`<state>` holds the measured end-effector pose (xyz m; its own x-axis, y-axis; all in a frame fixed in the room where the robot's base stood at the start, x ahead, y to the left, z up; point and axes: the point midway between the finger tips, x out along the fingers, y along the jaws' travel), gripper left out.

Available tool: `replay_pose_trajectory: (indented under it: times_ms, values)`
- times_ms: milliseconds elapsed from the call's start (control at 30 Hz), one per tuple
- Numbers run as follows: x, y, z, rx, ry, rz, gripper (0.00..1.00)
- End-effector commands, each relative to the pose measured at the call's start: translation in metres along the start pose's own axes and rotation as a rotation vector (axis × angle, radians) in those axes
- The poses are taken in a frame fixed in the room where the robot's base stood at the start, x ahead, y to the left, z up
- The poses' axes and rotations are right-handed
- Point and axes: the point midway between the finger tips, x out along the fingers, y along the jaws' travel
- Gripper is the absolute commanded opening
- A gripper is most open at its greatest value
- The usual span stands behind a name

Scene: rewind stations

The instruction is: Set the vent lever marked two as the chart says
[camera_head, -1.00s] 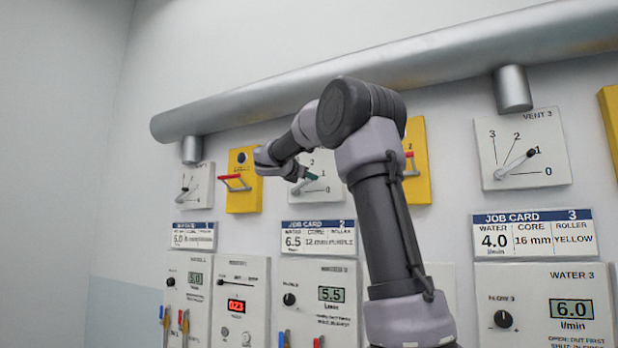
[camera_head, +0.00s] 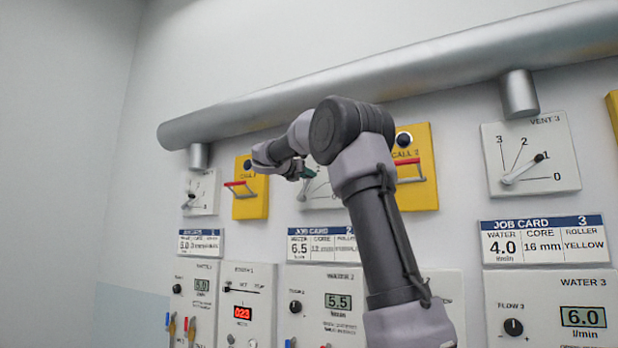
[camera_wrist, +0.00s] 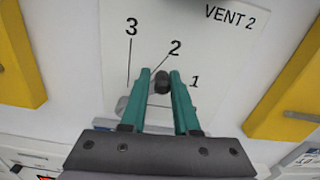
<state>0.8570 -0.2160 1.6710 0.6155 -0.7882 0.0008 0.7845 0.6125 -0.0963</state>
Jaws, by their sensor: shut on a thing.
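The vent two lever is on a white plate (camera_wrist: 225,50) marked VENT 2, with 3, 2 and 1 showing in the wrist view. Its dark knob (camera_wrist: 162,82) sits between the teal fingers of my gripper (camera_wrist: 161,78), just below the 2 and left of the 1. The pointer lies close to the line for 2. My gripper is shut on the lever. In the head view my gripper (camera_head: 309,174) is at the plate (camera_head: 317,210), and my arm hides much of it. I cannot make out a vent chart in either view.
Yellow call boxes (camera_head: 252,207) (camera_head: 422,195) flank the plate. Job card 2 (camera_head: 321,246) hangs below, reading water 6.5 l/min. A silver pipe (camera_head: 400,85) runs above. The vent 3 plate (camera_head: 535,130) is at right, its lever near 1.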

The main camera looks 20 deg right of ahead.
Motion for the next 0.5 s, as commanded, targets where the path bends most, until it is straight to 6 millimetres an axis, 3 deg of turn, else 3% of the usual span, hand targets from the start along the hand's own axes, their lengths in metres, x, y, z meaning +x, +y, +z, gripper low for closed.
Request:
replay_pose_trajectory:
  times_ms: [400, 433, 500]
  values:
    - [-0.0003, 0.0026, -0.0025, -0.013, 0.005, 0.001, 0.0]
    - [-0.0003, 0.0026, -0.0025, -0.013, 0.005, 0.001, 0.33]
    - [-0.0002, 0.0024, -0.0024, -0.012, 0.005, 0.001, 0.53]
